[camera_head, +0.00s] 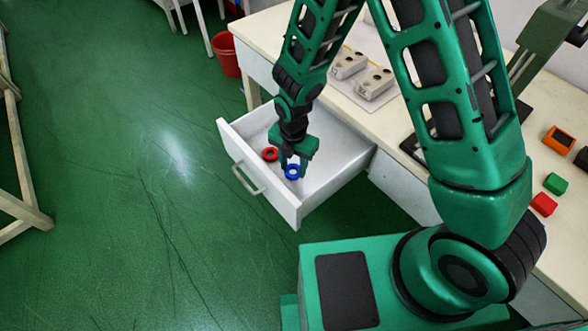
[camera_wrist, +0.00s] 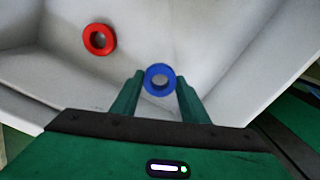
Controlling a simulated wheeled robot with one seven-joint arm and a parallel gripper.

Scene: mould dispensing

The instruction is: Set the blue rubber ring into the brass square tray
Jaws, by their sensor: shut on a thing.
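The blue rubber ring (camera_head: 292,177) is inside the open white drawer, with its hole visible. My gripper (camera_head: 292,164) reaches down into the drawer and is shut on the blue ring. In the wrist view the ring (camera_wrist: 160,67) sits between the two green fingertips (camera_wrist: 160,82). I cannot tell whether it touches the drawer floor or is slightly raised. No brass square tray can be made out for sure; my arm covers part of the table.
A red ring (camera_head: 270,154) lies in the drawer (camera_head: 333,172), left of my gripper. Drawer walls surround my fingers. On the table (camera_head: 258,36) are grey two-holed blocks (camera_head: 375,84), an orange square piece (camera_head: 558,141), a green block (camera_head: 556,184) and a red block (camera_head: 543,204).

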